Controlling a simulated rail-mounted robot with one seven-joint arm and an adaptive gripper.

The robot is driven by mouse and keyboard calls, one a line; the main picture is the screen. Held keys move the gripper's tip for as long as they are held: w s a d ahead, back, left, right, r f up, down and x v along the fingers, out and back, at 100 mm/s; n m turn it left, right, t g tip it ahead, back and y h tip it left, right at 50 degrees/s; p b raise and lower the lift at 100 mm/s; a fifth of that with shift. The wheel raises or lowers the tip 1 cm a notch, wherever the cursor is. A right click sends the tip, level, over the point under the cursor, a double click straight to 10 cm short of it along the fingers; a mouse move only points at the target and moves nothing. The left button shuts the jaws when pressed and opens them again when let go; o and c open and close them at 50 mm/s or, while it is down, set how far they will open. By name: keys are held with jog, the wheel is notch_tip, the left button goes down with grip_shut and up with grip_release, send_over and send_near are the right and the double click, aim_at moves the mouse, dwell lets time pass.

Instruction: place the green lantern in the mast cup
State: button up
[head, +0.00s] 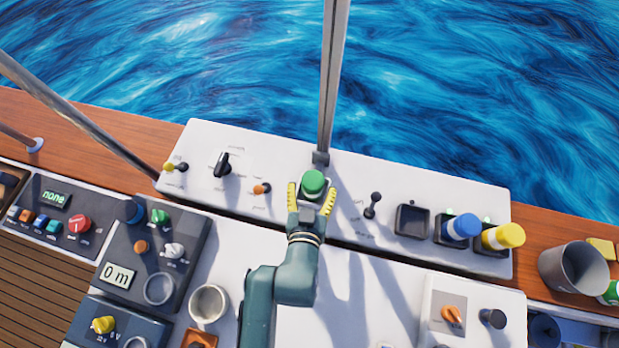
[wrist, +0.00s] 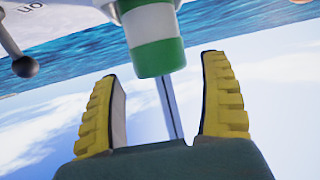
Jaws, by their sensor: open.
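The green lantern (head: 313,182) stands on the white panel, just in front of the foot of the metal mast (head: 333,80). My gripper (head: 313,192) is open, with a yellow-padded finger on each side of the lantern. In the wrist view a gap shows between the lantern and both fingers (wrist: 160,85). The lantern's base is hidden from the head camera, and I cannot make out the mast cup or whether the lantern sits in it.
An empty dark square holder (head: 412,221) is to the right, beside a blue lantern (head: 462,227) and a yellow lantern (head: 503,237). A black lever (head: 373,205) stands near my gripper on the right, an orange switch (head: 262,188) on the left. A grey bucket (head: 574,270) is far right.

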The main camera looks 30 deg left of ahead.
jog(key=v, duration=0.5)
jog(key=shift+s+d+r, duration=0.1)
jog(key=shift+s+r, duration=0.1)
jog(key=w+d+r+m+t+h, duration=0.1)
jog(key=w+d+r+t, duration=0.15)
jog(key=r, duration=0.65)
jog(key=w+d+r+m+t+h, duration=0.15)
jog(key=w+d+r, duration=0.25)
jog(key=r, duration=0.6)
jog(key=w+d+r+m+t, duration=0.1)
jog(key=w+d+r+t, duration=0.15)
jog(key=r, duration=0.65)
jog(key=s+d+r+t+h, duration=0.1)
jog(key=d+r, duration=0.2)
jog(key=r, duration=0.4)
jog(key=s+d+r+t+h, duration=0.1)
jog(key=s+d+r+t, duration=0.1)
jog(key=d+r, duration=0.2)
notch_tip(320, 180, up, 3)
jog(key=shift+s+f+m+h, duration=0.1)
jog(key=shift+s+m+h, duration=0.15)
jog(key=shift+m+h, duration=0.15)
jog(key=shift+d, duration=0.1)
